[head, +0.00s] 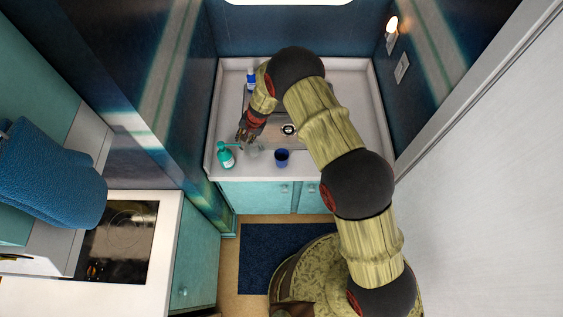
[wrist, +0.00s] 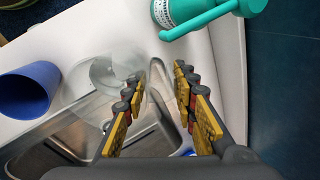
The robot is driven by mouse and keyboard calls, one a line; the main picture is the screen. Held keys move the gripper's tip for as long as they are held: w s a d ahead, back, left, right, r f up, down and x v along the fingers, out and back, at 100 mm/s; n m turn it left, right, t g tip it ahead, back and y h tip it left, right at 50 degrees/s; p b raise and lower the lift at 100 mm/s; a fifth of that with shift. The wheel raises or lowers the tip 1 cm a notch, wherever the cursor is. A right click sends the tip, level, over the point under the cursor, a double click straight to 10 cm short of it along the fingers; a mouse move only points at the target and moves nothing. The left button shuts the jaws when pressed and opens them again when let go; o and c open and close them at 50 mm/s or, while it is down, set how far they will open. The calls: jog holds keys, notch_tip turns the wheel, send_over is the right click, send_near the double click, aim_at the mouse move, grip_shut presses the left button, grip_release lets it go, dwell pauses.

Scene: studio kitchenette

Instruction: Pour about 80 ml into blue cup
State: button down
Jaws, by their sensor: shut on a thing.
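The blue cup (head: 282,154) stands upright on the front strip of the sink counter. It also shows at the left of the wrist view (wrist: 25,95); its contents cannot be made out. A clear, see-through vessel (head: 255,150) is left of the cup, apart from it, and shows faintly in the wrist view (wrist: 105,74). My gripper (head: 243,138) is at the left side of this vessel. In the wrist view its yellow-padded fingers (wrist: 158,76) stand some way apart, shut on a clear part of the vessel. Its liquid level cannot be made out.
A teal pump bottle (head: 226,157) stands close by on the left, its nozzle near my fingers in the wrist view (wrist: 200,18). The steel sink (head: 270,130) lies behind the cup. A blue-and-white bottle (head: 251,82) stands at the back left. Counter right of the cup is clear.

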jog(key=d+y+b, duration=0.1)
jog(key=b, duration=0.5)
jog(key=shift+s+d+f, duration=0.1)
jog(key=shift+f, duration=0.3)
jog(key=d+r+y+b, duration=0.1)
jog(key=r+b, duration=0.1)
jog(key=b, duration=0.2)
jog(key=s+d+r+t+y+b, duration=0.1)
jog(key=b, duration=0.4)
jog(key=d+r+t+y+b, duration=0.1)
jog(key=r+b, duration=0.1)
jog(key=b, duration=0.2)
jog(key=shift+s+r+y, duration=0.2)
jog(key=shift+r+y, duration=0.1)
jog(key=shift+s+d+b, duration=0.15)
jog(key=shift+d+b, duration=0.1)
jog(key=shift+b, duration=0.5)
jog(key=shift+r, duration=0.1)
jog(key=shift+d+r+y+b, duration=0.1)
jog(key=shift+r+y+b, duration=0.05)
jog(key=shift+y+b, duration=0.25)
jog(key=shift+s+d+r+y+b, duration=0.15)
jog(key=shift+r+y+b, duration=0.15)
jog(key=shift+b, duration=0.2)
